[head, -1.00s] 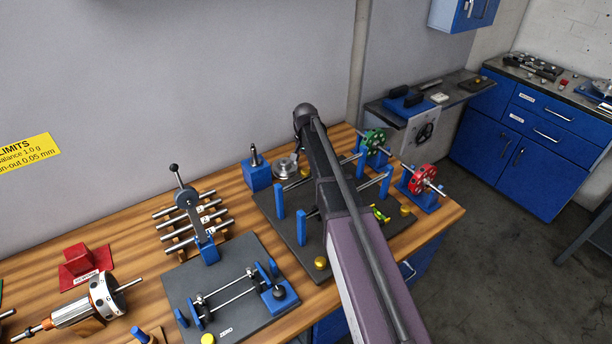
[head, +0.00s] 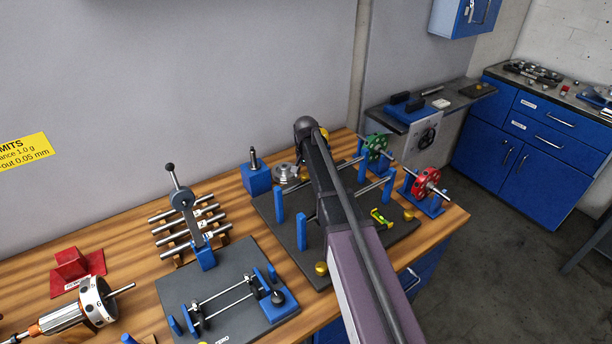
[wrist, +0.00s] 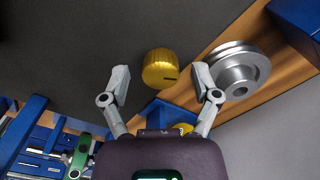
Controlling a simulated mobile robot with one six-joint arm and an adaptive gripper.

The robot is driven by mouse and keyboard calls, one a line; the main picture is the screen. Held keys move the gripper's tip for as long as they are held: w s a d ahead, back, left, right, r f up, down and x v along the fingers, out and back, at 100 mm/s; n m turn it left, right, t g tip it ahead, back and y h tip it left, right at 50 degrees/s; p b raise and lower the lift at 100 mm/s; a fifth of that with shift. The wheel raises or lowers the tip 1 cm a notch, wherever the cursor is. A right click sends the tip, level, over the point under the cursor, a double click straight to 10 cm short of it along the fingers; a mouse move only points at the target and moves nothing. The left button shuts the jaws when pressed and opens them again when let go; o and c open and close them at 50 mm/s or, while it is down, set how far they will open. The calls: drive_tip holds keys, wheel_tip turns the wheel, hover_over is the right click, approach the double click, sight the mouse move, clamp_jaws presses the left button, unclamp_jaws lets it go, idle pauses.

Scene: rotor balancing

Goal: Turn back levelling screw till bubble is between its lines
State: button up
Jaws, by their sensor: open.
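A brass levelling screw (wrist: 160,68) with a ribbed rim and a dark mark shows in the wrist view, on the dark base plate (wrist: 60,45). My gripper (wrist: 162,72) is open, with one finger on each side of the screw and a visible gap on both sides. My arm hides the gripper in the head view. The spirit level (head: 381,218), yellow with a green vial, lies on the plate to the right of my arm. It is too small to read where the bubble sits. Other brass screws stand at the plate's front (head: 321,268) and right corner (head: 408,215).
Blue posts (head: 301,231) carry steel rails on the plate. A grey pulley (wrist: 238,72) stands close beside my right finger in the wrist view. A green rotor (head: 376,147) and a red rotor (head: 426,181) are to the right. A lever stand (head: 183,200) is left.

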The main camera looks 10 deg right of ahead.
clamp_jaws()
drive_tip(key=shift+n, duration=0.3)
drive_tip(key=shift+a+n, duration=0.1)
drive_tip(key=shift+n, duration=1.5)
unclamp_jaws()
drive_tip(key=shift+m, duration=0.5)
